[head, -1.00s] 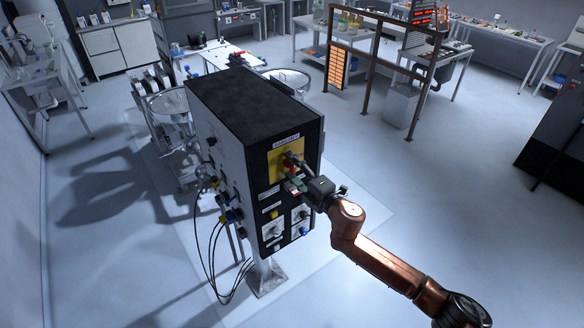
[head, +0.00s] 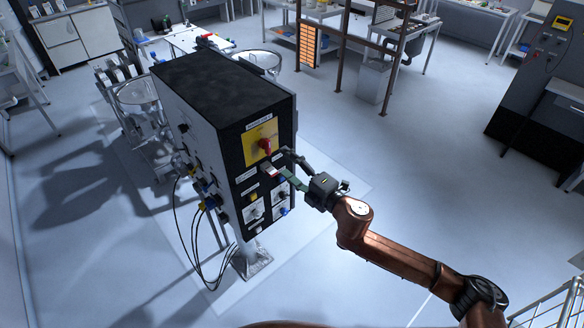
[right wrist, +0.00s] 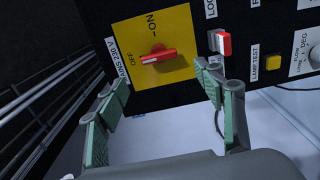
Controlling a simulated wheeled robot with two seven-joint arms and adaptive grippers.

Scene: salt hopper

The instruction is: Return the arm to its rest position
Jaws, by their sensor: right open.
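My right gripper (head: 283,166) is in front of the black control cabinet (head: 222,98), below and to the right of the yellow switch plate (head: 258,141). In the right wrist view its green-padded fingers (right wrist: 155,115) stand wide apart with nothing between them. A red rotary switch (right wrist: 158,57) sits on the yellow plate beyond the fingertips, apart from them. Its handle lies roughly crosswise in that view, with a white mark at the end near the "OFF" label. My right arm (head: 400,255) reaches in from the lower right. My left gripper is not in view.
A red-and-white switch (right wrist: 220,43) and a yellow lamp test button (right wrist: 273,63) are close to the right finger. Black cables (head: 190,250) hang at the cabinet's left. Open floor (head: 420,190) lies right of the cabinet. A railing (head: 550,305) stands at the lower right.

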